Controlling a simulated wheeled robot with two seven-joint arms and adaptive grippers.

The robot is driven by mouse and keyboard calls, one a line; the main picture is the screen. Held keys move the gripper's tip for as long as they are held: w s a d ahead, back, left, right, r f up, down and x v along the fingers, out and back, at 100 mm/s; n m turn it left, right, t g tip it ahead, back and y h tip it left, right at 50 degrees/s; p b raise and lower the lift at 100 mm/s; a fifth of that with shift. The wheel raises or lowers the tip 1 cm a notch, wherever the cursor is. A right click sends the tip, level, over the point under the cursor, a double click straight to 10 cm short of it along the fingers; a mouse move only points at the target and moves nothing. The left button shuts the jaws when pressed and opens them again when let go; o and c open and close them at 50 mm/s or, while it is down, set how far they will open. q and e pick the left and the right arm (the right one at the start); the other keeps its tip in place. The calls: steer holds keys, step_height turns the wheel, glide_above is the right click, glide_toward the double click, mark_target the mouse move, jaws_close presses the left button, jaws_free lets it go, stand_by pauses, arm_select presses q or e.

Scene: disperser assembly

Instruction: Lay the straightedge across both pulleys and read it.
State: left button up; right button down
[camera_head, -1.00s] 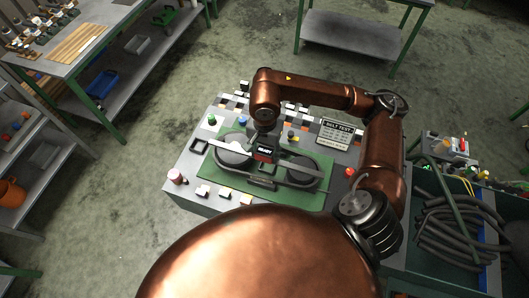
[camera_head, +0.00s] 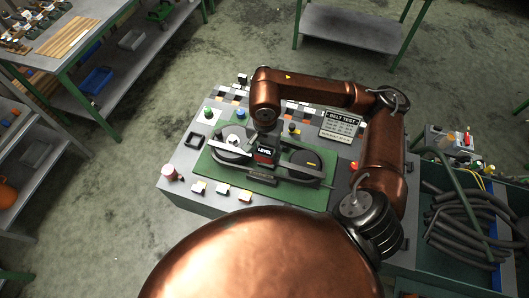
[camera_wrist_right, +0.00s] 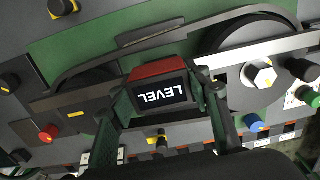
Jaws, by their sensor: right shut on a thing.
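The straightedge (camera_head: 226,149) is a long pale bar with a red-framed box at its middle. Its dark display (camera_head: 265,152) reads LEVEL, also legible in the right wrist view (camera_wrist_right: 162,92). The bar lies across the left pulley (camera_head: 232,137), which has a pale hex nut, and the dark right pulley (camera_head: 306,160), with the belt around them. Whether it touches both cannot be told. My right gripper (camera_wrist_right: 163,108) is shut on the straightedge at the box, one finger on each side. In the head view its arm partly hides the middle. My left gripper is out of view.
The green base plate (camera_head: 205,166) sits on a grey bench with coloured knobs and small blocks around it. A BELT TEST card (camera_head: 341,125) stands at the back right. A bin of dark hoses (camera_head: 468,215) is at the right.

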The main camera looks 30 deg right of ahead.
mark_target(265, 152)
steer(key=shift+r, duration=0.1)
steer(key=c, duration=1)
jaws_free()
steer(key=shift+o, duration=0.2)
step_height(265, 152, up, 12)
steer(key=shift+s, duration=0.1)
